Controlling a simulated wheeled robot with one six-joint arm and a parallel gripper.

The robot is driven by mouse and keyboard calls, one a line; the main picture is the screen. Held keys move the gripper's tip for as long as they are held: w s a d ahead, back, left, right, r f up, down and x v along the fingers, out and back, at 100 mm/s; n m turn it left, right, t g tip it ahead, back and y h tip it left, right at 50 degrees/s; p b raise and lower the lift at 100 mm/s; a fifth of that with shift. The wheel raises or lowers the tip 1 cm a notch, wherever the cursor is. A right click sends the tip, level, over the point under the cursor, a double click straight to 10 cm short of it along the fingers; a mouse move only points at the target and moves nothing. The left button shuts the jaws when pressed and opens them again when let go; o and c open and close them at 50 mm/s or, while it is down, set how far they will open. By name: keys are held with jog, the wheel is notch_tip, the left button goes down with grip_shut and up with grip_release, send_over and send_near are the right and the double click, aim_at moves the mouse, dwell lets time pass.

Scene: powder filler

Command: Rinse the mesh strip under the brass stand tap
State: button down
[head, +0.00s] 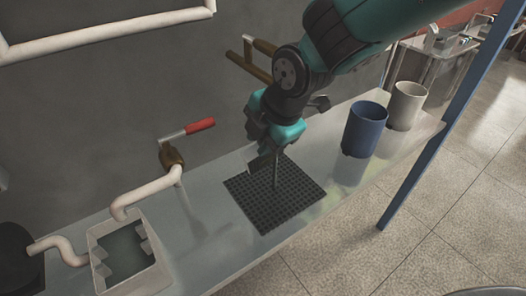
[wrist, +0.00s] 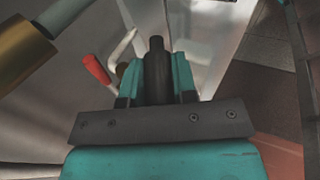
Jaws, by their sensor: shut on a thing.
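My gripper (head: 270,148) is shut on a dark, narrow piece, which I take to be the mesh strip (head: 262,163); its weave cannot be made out. In the wrist view a dark upright shape (wrist: 157,72) sits between the teal fingers. The gripper is low over a black perforated mat (head: 255,212) on the bench; whether the strip touches the mat is unclear. A tap with a brownish brass body (head: 172,156), red lever (head: 200,127) and pale pipe stands to the left. Its spout (head: 118,208) ends by a pale basin (head: 103,281).
Brass tubes (head: 245,66) are behind my arm, near the wall. A blue cup (head: 365,130) and a beige cup (head: 406,106) stand to the right. A blue post (head: 430,150) rises at the front edge. Bare bench lies between basin and mat.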

jog(key=shift+a, duration=0.15)
jog(key=shift+s, duration=0.1)
jog(key=shift+s, duration=0.25)
jog(key=s, duration=0.7)
jog(key=shift+s+b, duration=0.15)
jog(key=shift+b, duration=0.25)
jog(key=shift+a, duration=0.1)
dwell(0.9)
jog(key=s+r+p, duration=0.3)
jog(key=s+r, duration=0.1)
jog(key=s, duration=0.1)
dwell(0.3)
dwell(0.4)
